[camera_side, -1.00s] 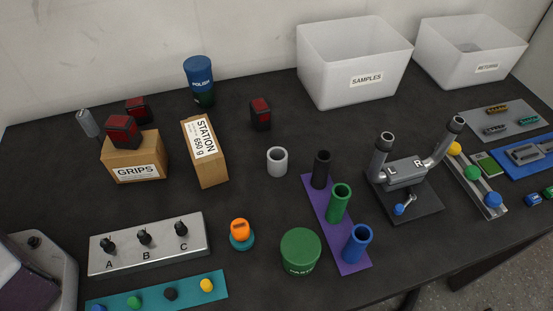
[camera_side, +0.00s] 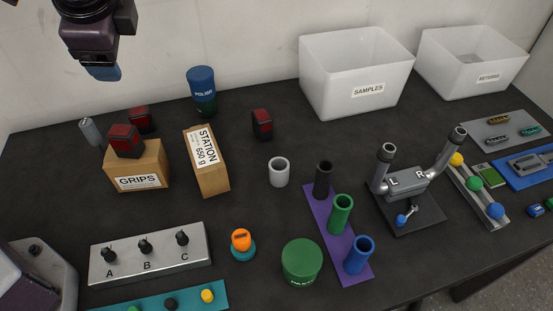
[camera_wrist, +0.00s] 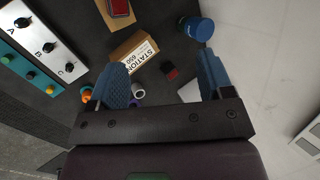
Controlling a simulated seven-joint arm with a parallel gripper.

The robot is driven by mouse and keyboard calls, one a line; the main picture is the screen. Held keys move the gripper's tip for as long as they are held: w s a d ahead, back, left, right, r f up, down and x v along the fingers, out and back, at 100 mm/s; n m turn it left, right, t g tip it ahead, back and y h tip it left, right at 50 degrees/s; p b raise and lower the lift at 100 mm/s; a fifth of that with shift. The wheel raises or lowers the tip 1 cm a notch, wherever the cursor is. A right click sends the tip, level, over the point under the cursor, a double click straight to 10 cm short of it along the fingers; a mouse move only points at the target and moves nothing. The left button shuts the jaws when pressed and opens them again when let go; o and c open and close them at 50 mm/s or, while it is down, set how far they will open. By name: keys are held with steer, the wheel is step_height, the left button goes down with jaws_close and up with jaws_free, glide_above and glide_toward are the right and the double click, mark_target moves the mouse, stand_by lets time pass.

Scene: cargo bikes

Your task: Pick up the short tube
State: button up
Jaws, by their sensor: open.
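A short, wide white tube (camera_side: 278,171) stands upright on the dark table, left of the purple strip (camera_side: 323,215). On the strip stand a black tube (camera_side: 323,180), a green tube (camera_side: 340,214) and a blue tube (camera_side: 358,255). My gripper (camera_side: 104,73) is high at the upper left of the side view, well away from the tubes. In the wrist view my gripper (camera_wrist: 166,80) has its two blue fingers wide apart with nothing held. The white tube (camera_wrist: 138,92) shows small beside the left finger, which hides part of the area there.
The STATION box (camera_side: 206,160), GRIPS box (camera_side: 137,168) and blue POLISH can (camera_side: 201,91) stand at the left. A green tub (camera_side: 301,261) and an orange-topped item (camera_side: 242,243) are in front of the white tube. A two-handled fixture (camera_side: 403,186) stands right of the strip.

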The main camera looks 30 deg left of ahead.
steer(key=w+d+f+m+t+y, duration=0.1)
steer(key=w+d+f+m+y, duration=0.1)
steer(key=w+d+f+m, duration=0.25)
steer(key=m+t+y, duration=0.1)
steer(key=m+t, duration=0.4)
steer(key=m, duration=0.4)
glide_above(279, 173)
steer(key=s+a, duration=0.3)
steer(key=a, duration=0.1)
step_height(279, 173, down, 13)
steer(key=d+f+m+t, duration=0.1)
steer(key=d+f, duration=0.1)
steer(key=d+f+m+h, duration=0.1)
steer(key=d+f+m, duration=0.1)
steer(key=f, duration=0.1)
steer(key=s+d+f+m+t, duration=0.1)
steer(key=d+f+m, duration=0.1)
steer(key=f, duration=0.1)
steer(key=shift+s+m+t, duration=0.1)
steer(key=shift+m+t, duration=0.15)
steer(key=shift+t, duration=0.05)
steer(key=shift+f, duration=0.2)
steer(key=x, duration=0.7)
steer(key=shift+w+d, duration=0.1)
steer(key=shift+w, duration=0.15)
steer(key=shift+c, duration=0.3)
steer(key=shift+r, duration=0.1)
steer(key=c, duration=1.1)
